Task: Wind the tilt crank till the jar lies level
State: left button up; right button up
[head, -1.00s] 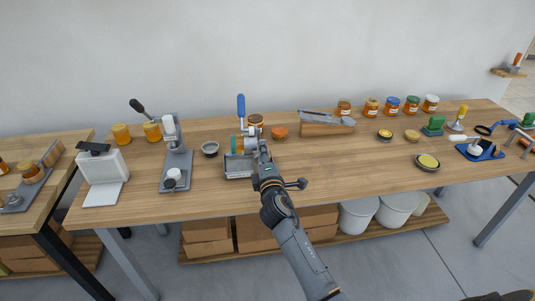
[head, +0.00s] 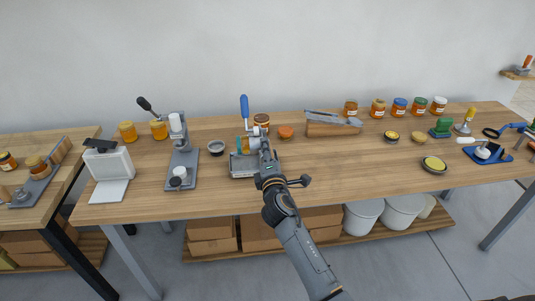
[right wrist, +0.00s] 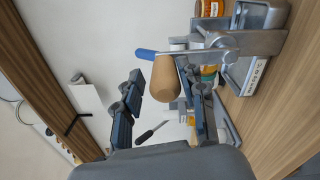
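The tilt stand (head: 243,168) is a grey metal device with a tray-like base and a blue upright handle (head: 244,106), near the middle of the table. My right gripper (head: 263,144) is at its right side and hides part of it. In the right wrist view, the crank's wooden knob (right wrist: 166,80) lies between the fingers of my right gripper (right wrist: 160,84). The fingers look open, with a small gap on the left. An amber and green thing, perhaps the jar (right wrist: 208,72), shows partly behind the right finger; its tilt is unclear. My left gripper is out of view.
A small grey bowl (head: 216,147) and a grey press (head: 182,165) are to the left. The table front is clear.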

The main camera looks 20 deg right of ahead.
jog(key=shift+f, duration=0.2)
jog(key=shift+s, duration=0.1)
jog(key=shift+s+a, duration=0.1)
jog(key=shift+s, duration=0.15)
jog(key=v, duration=1.1)
jog(key=shift+s+a+r, duration=0.1)
jog(key=shift+s+a, duration=0.05)
